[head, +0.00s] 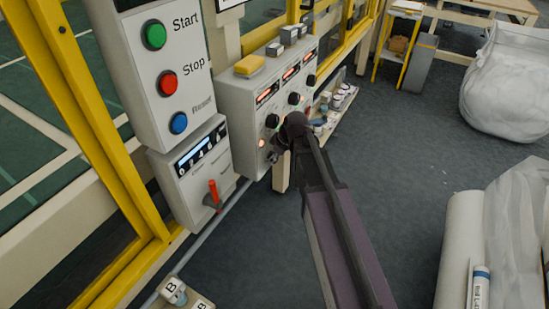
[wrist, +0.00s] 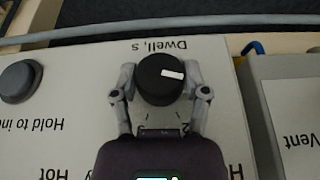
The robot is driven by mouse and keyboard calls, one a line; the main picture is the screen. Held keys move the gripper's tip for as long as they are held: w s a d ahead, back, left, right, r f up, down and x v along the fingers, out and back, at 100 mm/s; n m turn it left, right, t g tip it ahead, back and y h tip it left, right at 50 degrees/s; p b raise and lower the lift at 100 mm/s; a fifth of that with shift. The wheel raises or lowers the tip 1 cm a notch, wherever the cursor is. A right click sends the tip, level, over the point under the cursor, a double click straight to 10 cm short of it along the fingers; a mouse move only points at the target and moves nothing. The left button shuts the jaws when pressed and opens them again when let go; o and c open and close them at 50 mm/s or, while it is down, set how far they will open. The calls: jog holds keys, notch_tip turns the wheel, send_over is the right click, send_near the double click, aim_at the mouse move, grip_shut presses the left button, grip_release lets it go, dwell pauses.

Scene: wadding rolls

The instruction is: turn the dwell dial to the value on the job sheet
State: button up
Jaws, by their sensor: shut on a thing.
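The dwell dial (wrist: 157,88) is a round black knob with a white pointer mark. It sits in the wrist view under the upside-down label "Dwell, s". The mark lies toward the right of the knob. My gripper (wrist: 161,80) has its two grey fingers closed on opposite sides of the dial. Scale numbers on the panel are partly hidden by the gripper; a 2 and perhaps a 3 show. In the head view my gripper (head: 278,144) is at the lower part of the control panel (head: 237,110), and the dial cannot be made out there. No readable job sheet shows.
A grey round button (wrist: 18,81) is beside the dial. A box with a red lever (head: 213,193) stands left of the panel, below the Start, Stop and Reset buttons. Yellow guard posts (head: 95,130) stand at left. Grey floor (head: 400,150) is open to the right.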

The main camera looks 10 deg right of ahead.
jog(key=shift+w+f+m+g+y+b, duration=0.1)
jog(key=shift+m+g+y+b, duration=0.1)
jog(key=shift+g+y, duration=0.3)
jog(key=shift+w+f+m+g+y+b, duration=0.1)
jog(key=shift+g+y+b, duration=0.15)
jog(key=shift+g, duration=0.35)
jog(key=g+y+b, duration=0.2)
jog(key=shift+d+f+m+g, duration=0.1)
jog(key=shift+m+g, duration=0.2)
jog(key=shift+m, duration=0.1)
jog(key=shift+g+y+b, duration=0.65)
jog(key=shift+g+b, duration=0.05)
jog(key=shift+b, duration=0.4)
jog(key=shift+m+g+y+b, duration=0.3)
jog(key=shift+g+y+b, duration=0.1)
jog(key=shift+b, duration=0.1)
jog(key=shift+s+r, duration=0.1)
jog(key=shift+r, duration=0.1)
jog(key=o, duration=1.1)
jog(key=shift+o, duration=0.2)
